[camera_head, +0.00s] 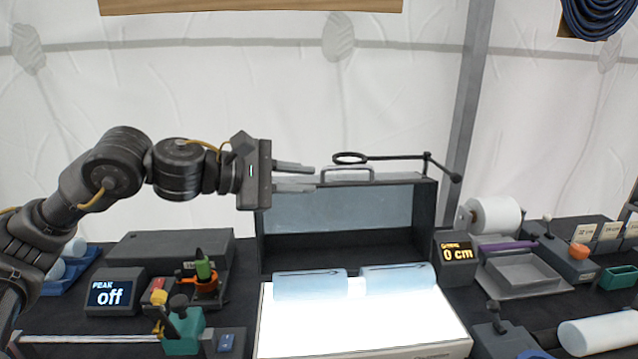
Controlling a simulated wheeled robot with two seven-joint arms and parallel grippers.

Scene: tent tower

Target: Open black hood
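The black hood (427,215) is a dark box standing behind a bright white light panel (350,322). Its front shows a dark frame around a pale grey-blue inner face. My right gripper is not in view.
Two pale translucent rolls (310,284) lie on the light panel's back edge. A ring on a thin black arm (395,157) reaches over the hood from the right.

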